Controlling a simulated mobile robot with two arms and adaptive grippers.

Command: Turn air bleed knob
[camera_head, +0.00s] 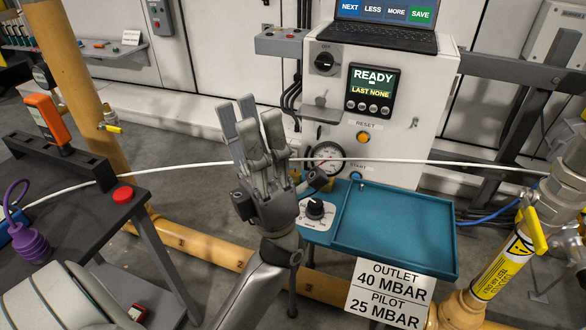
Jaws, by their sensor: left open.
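A black round knob (315,209) sits on a small white plate at the left end of the teal tray. The plate's lettering is too small to read, so I cannot tell whether it is the air bleed knob. My left gripper (248,118) is open and empty, its grey fingers pointing up in the picture. It shows just left of the knob and plate, apart from the knob in the picture. A round pressure gauge (326,158) shows behind the gripper's right side. My right gripper is out of view.
The teal tray (395,228) looks empty. A white cabinet (400,130) with a "READY" display (372,90) and a laptop (385,22) stands behind. A pale hose (420,162) crosses the view. A dark bench (85,200) is left; a yellow valve (532,228) is right.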

